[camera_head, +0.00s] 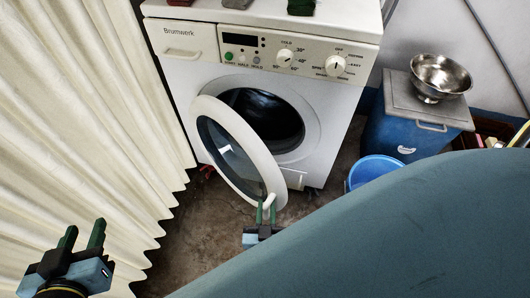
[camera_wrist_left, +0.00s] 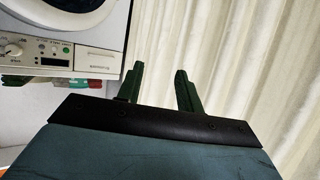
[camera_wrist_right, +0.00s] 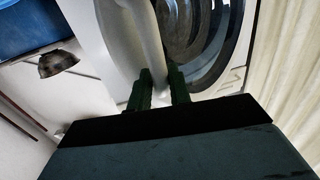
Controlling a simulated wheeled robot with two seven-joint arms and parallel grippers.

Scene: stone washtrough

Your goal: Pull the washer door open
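The white washer (camera_head: 262,85) stands at the back. Its round door (camera_head: 238,150), with a white rim and dark glass, is swung partway open toward me, and the dark drum opening (camera_head: 275,118) shows behind it. My right gripper (camera_head: 266,208) is at the lower free edge of the door. In the right wrist view its green fingers (camera_wrist_right: 160,88) are on either side of the white door edge (camera_wrist_right: 148,40), closed on it; the exact contact is hidden. My left gripper (camera_head: 82,237) is open and empty at the lower left, away from the washer. Its spread fingers also show in the left wrist view (camera_wrist_left: 158,88).
A pleated cream curtain (camera_head: 75,110) hangs along the left. A blue bin (camera_head: 405,130) with a grey lid and metal bowl (camera_head: 440,75) stands right of the washer, with a blue bucket (camera_head: 375,170) in front. Bare floor (camera_head: 205,235) lies before the door.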

